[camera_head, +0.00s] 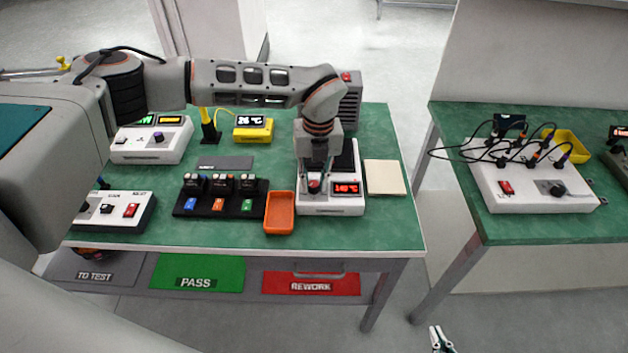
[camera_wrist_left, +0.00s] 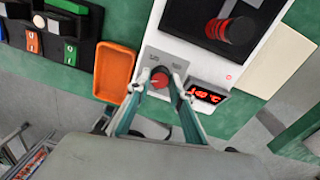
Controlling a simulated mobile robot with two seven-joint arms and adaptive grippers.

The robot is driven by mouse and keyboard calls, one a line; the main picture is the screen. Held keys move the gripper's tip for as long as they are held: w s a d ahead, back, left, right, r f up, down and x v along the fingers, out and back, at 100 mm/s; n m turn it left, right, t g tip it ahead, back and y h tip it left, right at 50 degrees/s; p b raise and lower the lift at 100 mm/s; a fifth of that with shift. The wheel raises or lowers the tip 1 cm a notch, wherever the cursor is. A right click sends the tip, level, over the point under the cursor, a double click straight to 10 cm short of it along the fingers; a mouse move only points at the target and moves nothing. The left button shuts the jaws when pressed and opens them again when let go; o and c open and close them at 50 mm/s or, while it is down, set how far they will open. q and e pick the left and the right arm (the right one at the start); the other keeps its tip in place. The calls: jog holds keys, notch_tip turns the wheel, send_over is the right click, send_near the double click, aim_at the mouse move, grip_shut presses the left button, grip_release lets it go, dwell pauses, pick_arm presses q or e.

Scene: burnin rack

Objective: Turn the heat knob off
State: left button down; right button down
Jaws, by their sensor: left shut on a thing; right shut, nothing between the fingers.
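The heat knob is a small red round knob (camera_head: 314,187) on the front of a white hot-plate unit (camera_head: 330,207). In the left wrist view the knob (camera_wrist_left: 160,77) sits between my fingertips, with printed labels above it too small to read. My left gripper (camera_head: 315,181) reaches down from above and is shut on the knob; its fingers also show in the left wrist view (camera_wrist_left: 160,86). A red display (camera_head: 347,188) beside the knob reads about 140 °C. My right gripper (camera_head: 437,340) is shut and empty at the bottom right, away from the bench.
An orange tray (camera_head: 280,228) stands just left of the unit, beside a black rack (camera_head: 222,209) with several switches. A beige pad (camera_head: 385,177) lies to the right. A red cylinder (camera_wrist_left: 232,30) lies over the unit's dark plate. A second bench (camera_head: 540,235) stands at right.

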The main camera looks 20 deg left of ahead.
aim_at(317, 185)
pick_arm(q)
jog(key=shift+n, duration=0.4)
jog(key=c, duration=1.8)
grip_release()
jog(key=shift+r, duration=0.15)
jog(key=r, duration=1.1)
jog(key=shift+w+d+r, duration=0.15)
jog(key=shift+d+r, duration=0.15)
jog(key=shift+r, duration=0.05)
